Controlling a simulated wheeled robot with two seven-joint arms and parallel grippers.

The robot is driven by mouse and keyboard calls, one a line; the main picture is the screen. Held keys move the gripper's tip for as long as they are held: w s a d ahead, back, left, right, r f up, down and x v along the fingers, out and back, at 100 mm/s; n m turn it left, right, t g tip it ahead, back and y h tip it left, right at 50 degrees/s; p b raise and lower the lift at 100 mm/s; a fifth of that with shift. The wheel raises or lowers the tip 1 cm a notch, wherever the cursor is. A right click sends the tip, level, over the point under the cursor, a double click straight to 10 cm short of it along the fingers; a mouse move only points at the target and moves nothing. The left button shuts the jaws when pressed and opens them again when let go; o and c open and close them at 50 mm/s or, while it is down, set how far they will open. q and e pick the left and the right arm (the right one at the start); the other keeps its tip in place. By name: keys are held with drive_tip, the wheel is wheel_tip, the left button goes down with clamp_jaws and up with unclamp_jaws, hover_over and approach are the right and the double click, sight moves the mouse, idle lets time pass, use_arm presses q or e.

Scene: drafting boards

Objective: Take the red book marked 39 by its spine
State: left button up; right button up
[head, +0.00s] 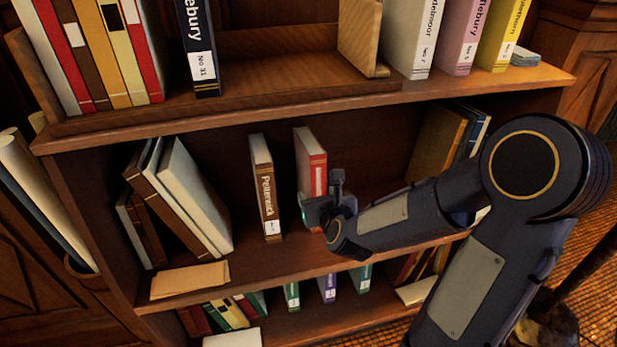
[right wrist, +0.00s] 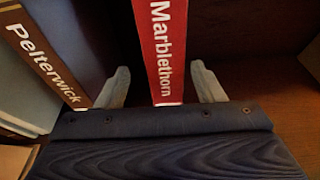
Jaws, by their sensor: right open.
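The red book (head: 317,174) stands upright on the middle shelf, its red spine facing out. In the right wrist view its spine (right wrist: 162,40) reads "Marblethorn"; the lower part is hidden behind my gripper, and no number shows. My right gripper (head: 322,207) is at the lower part of this spine. In the right wrist view the gripper (right wrist: 160,72) is open, with one pale finger on each side of the red book. A gap shows between each finger and the spine. My left gripper is not in view.
The brown "Pelterwick" book (head: 265,190) stands just left of the red book, close to the left finger. Leaning books (head: 190,195) fill the shelf's left end, and more stand at right (head: 440,140). The upper shelf board (head: 240,105) passes above.

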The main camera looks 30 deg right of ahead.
drive_tip(key=x, duration=0.3)
drive_tip(key=b+x, duration=0.1)
drive_tip(key=x, duration=0.1)
drive_tip(key=shift+w+d+f, duration=0.1)
drive_tip(key=shift+d+f, duration=0.25)
drive_tip(key=shift+f, duration=0.2)
drive_tip(key=shift+w+d+f, duration=0.1)
drive_tip(key=shift+w, duration=0.3)
clamp_jaws()
